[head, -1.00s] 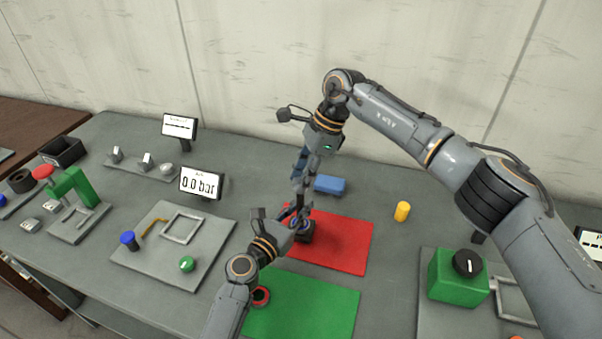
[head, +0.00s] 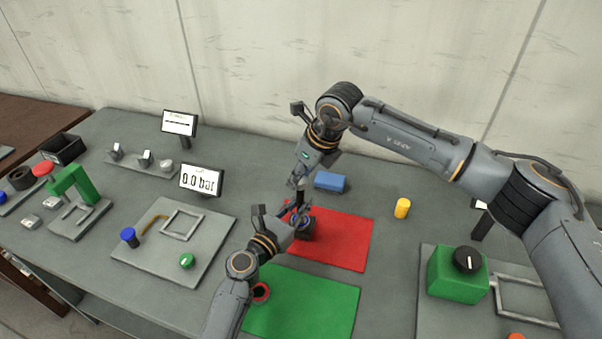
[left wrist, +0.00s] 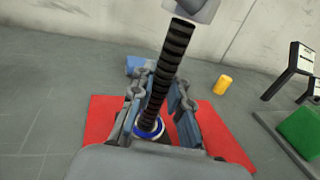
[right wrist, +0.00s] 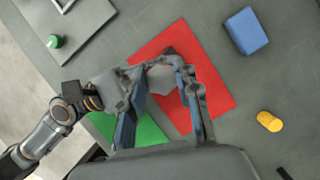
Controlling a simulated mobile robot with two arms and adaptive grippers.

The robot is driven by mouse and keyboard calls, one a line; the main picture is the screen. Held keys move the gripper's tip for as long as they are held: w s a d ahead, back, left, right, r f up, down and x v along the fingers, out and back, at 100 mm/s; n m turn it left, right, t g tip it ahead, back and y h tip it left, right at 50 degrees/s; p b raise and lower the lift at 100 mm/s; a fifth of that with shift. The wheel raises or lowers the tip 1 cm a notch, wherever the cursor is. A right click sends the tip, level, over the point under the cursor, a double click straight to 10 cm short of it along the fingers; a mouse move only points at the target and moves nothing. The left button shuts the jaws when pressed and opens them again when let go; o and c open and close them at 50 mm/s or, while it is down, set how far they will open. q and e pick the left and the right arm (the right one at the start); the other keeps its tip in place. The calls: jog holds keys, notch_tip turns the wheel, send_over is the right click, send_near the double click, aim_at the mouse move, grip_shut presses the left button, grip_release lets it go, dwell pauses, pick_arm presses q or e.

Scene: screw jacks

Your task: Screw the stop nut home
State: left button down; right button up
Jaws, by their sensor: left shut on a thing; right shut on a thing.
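The screw jack's dark body (head: 306,234) stands on the red mat (head: 345,240). The left wrist view shows its black threaded spindle (left wrist: 168,68) rising from a blue ring (left wrist: 150,130). My left gripper (head: 295,222) is shut on the jack body, low beside the spindle. A pale grey stop nut (left wrist: 195,8) is at the spindle's top, cut by the picture's edge. In the right wrist view the grey six-sided nut (right wrist: 160,79) sits between the fingers of my right gripper (head: 299,185), which is shut on it from above. How far the nut is threaded is hidden.
A green mat (head: 305,305) with a red ring-shaped part (head: 261,293) lies in front. A plate with a green button (head: 187,261) is left, a green box (head: 457,275) right.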

jog(key=m+t+h, duration=0.1)
jog(key=m, duration=0.3)
jog(key=shift+m, duration=0.3)
jog(key=m+h, duration=0.1)
jog(key=m, duration=0.2)
jog(key=shift+a+t+h, duration=0.1)
jog(key=shift+t+h, duration=0.2)
jog(key=m+h, duration=0.1)
jog(key=m, duration=0.2)
jog(key=shift+w+m, duration=0.1)
jog(key=shift+m, duration=0.3)
jog(key=m+h, duration=0.2)
jog(key=m, duration=0.2)
jog(key=m+g+h, duration=0.1)
jog(key=m, duration=0.2)
jog(key=m+g+h, duration=0.1)
jog(key=m, duration=0.3)
jog(key=shift+w, duration=0.1)
jog(key=m+g, duration=0.1)
jog(key=m, duration=0.1)
jog(key=m+g, duration=0.1)
jog(key=m, duration=0.2)
jog(key=shift+w+h, duration=0.1)
jog(key=shift+h, duration=0.2)
jog(key=shift+m+g, duration=0.3)
jog(key=shift+m, duration=0.7)
jog(key=o, duration=1)
